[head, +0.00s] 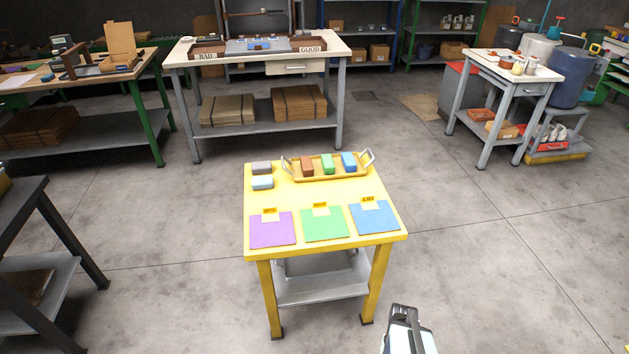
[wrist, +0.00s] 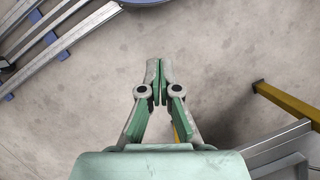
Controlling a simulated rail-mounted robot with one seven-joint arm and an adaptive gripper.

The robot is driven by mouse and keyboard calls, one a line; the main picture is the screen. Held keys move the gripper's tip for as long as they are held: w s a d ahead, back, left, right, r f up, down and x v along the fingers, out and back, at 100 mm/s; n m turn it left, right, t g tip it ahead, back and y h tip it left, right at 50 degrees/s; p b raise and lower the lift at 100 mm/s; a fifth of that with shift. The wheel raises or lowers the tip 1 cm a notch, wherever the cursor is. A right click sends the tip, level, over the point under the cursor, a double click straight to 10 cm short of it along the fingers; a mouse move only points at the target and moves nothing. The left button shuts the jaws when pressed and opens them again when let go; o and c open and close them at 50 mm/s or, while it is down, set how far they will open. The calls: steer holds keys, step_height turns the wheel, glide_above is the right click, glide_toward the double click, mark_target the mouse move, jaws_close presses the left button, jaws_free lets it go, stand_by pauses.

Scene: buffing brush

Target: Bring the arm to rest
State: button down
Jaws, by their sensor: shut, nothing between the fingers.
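My gripper (head: 404,314) shows at the bottom of the head view, in front of the yellow table and apart from it. In the wrist view my gripper (wrist: 158,80) has its two fingertips together with nothing between them, above the bare concrete floor. My gripper touches nothing that I can see. Most of my arm is outside the head view.
The yellow table (head: 325,243) bears purple, green and blue mats, a yellow tray (head: 330,176) with several blocks, and two more blocks at its back left. A dark bench (head: 22,215) stands at left. Floor around the yellow table is clear.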

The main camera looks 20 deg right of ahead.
steer(key=s+a+f+n+g+h, duration=0.1)
steer(key=s+a+f+n, duration=0.1)
steer(key=a, duration=0.5)
steer(key=s+a+f+n+g+h, duration=0.1)
steer(key=s+a+f+n+g, duration=0.1)
steer(key=s+a+n, duration=0.2)
steer(key=shift+s+a+f, duration=0.3)
steer(key=shift+s+a, duration=0.8)
steer(key=shift+a, duration=0.7)
